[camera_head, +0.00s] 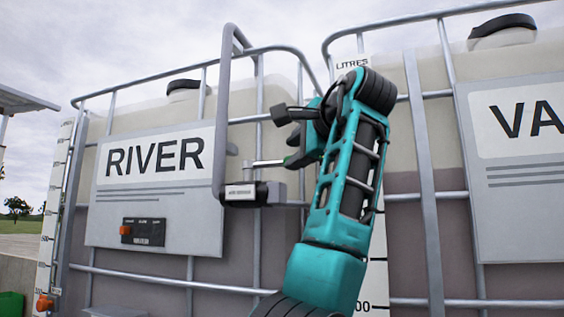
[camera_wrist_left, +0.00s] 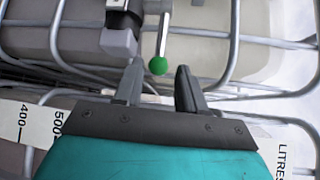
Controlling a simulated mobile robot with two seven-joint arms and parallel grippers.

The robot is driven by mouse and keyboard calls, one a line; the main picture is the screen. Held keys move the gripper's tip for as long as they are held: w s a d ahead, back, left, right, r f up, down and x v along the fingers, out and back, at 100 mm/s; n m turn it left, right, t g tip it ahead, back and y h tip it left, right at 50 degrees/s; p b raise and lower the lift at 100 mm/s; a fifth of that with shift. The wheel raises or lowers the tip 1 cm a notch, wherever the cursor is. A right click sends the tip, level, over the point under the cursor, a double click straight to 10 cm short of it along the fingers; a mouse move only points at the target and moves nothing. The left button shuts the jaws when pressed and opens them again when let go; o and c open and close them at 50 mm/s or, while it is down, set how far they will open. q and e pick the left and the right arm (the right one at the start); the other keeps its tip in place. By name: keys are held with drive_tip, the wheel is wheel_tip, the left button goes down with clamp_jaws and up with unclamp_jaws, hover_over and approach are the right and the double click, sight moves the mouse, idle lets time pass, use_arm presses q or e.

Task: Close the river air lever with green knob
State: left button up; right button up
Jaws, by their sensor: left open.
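The river air lever (camera_head: 268,162) is a silver bar sticking out roughly level to the right from a dark valve body on the RIVER tote's pipe. Its green knob (camera_head: 289,160) is mostly hidden by my left gripper (camera_head: 291,149) in the head view. In the left wrist view the green knob (camera_wrist_left: 158,66) shows whole at the end of the silver lever (camera_wrist_left: 163,35). My left gripper (camera_wrist_left: 158,68) is open there, one finger on each side of the knob, with gaps on both sides. My right gripper is not in view.
A grey pipe (camera_head: 221,110) runs down to a labelled valve box (camera_head: 246,194) beside the lever. The RIVER sign (camera_head: 153,158) is left of it. Metal cage bars (camera_head: 423,150) surround the totes. A second tote with a sign (camera_head: 520,170) stands right.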

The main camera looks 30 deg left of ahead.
sight(281, 164)
use_arm(q)
drive_tip(key=p+x, duration=0.1)
drive_tip(key=x, duration=0.6)
drive_tip(key=shift+w+a, duration=0.15)
drive_tip(key=shift+a, duration=0.05)
drive_tip(key=shift+c, duration=0.4)
clamp_jaws()
